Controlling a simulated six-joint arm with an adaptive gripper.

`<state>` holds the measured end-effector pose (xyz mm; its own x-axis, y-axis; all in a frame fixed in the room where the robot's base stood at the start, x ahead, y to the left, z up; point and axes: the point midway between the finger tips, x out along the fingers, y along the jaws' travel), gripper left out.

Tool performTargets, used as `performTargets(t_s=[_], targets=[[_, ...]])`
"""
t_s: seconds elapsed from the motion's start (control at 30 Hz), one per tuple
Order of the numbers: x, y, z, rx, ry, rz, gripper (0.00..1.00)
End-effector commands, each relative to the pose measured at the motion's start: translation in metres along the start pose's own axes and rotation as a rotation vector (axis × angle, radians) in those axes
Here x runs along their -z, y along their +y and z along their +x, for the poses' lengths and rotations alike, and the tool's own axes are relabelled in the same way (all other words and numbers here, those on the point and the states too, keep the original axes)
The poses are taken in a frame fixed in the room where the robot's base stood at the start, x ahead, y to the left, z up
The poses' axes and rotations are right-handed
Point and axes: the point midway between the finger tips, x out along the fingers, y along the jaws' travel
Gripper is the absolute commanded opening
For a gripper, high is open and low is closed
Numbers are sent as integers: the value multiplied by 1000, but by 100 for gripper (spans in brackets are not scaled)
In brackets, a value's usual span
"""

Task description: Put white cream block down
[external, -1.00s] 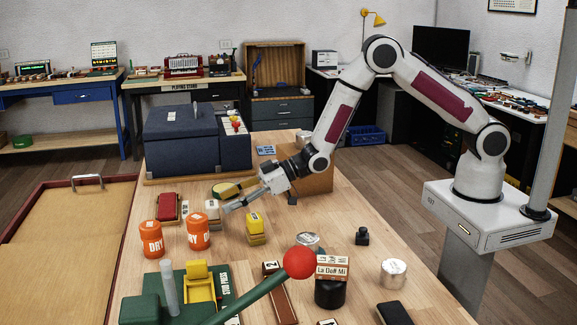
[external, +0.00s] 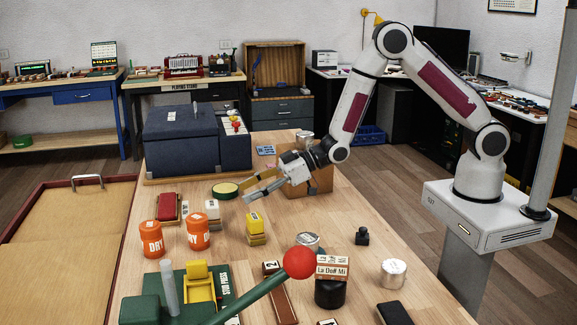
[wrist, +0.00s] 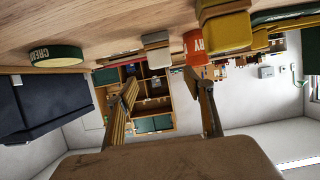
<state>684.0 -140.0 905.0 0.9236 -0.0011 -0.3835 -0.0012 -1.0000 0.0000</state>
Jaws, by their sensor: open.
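The white cream block (external: 212,208), pale on top with a tan lower part, stands upright on the wooden table behind the orange tubs. My gripper (external: 245,193) is to its upper right in the external view, apart from it and above the table. The fingers are spread with nothing between them. In the wrist view, where the table is at the top, the block (wrist: 157,48) shows beyond the two open fingers (wrist: 160,84). The block's far side is hidden.
A yellow block (external: 254,225) stands to the right of the white one. A green round tin (external: 225,190) lies behind it, a red block (external: 168,207) to its left. Two orange tubs (external: 152,239) (external: 198,232) stand in front. A wooden box (external: 318,180) is beside my gripper.

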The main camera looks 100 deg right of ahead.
Motion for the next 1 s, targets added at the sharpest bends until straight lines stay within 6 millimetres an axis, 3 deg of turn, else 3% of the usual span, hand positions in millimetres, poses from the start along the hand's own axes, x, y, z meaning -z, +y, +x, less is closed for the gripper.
performTargets(t_s=[0.37,0.57,1.0], targets=[[1,0,0,0,-1,-1,52],[11,-2,-7,-8,-15,-9,52],[62,-16,-59,-59,-120,-42,52]])
